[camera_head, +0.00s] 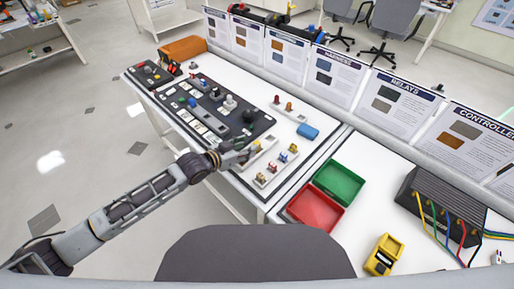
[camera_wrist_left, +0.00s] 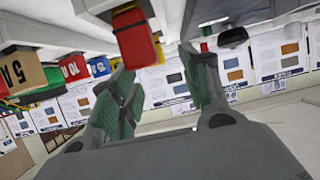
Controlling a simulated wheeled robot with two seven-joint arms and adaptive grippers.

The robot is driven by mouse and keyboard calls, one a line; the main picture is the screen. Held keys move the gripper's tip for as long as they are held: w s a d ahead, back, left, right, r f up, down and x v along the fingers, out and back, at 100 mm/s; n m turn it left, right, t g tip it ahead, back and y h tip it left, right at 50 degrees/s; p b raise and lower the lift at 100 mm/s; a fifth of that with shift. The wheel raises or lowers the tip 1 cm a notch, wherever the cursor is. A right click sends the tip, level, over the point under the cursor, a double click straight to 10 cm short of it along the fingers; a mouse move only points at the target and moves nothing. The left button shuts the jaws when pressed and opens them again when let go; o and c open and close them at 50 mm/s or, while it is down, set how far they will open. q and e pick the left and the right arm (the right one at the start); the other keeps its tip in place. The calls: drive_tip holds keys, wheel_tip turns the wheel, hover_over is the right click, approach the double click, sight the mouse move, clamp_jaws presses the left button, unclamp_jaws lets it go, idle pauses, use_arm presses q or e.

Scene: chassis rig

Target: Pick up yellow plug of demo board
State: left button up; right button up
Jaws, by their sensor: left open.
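A white demo board (camera_head: 277,172) carries a row of small coloured plugs near the table's front edge. A yellowish plug (camera_head: 261,178) sits at its near end; red and blue ones stand farther along. My left gripper (camera_head: 247,153) is beside this row, to its left, in the head view. In the left wrist view the left gripper (camera_wrist_left: 163,85) has its two fingers apart, with nothing clearly held. A red block (camera_wrist_left: 136,38) shows near the fingers, with a yellow part (camera_wrist_left: 159,50) partly hidden behind it. A tan block marked 5A (camera_wrist_left: 22,73) is at the left. My right gripper is not in view.
A dark control panel (camera_head: 205,98) lies left of the gripper. A blue block (camera_head: 308,131), a green tray (camera_head: 338,184) and a red tray (camera_head: 315,208) are to the right. A yellow meter (camera_head: 383,254) lies farther right. Upright signs (camera_head: 330,75) line the table's back.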

use_arm(q)
drive_tip(key=shift+d, duration=0.1)
drive_tip(key=shift+x, duration=2.55)
drive_tip(key=shift+s+d, duration=0.15)
drive_tip(key=shift+c, duration=0.3)
clamp_jaws()
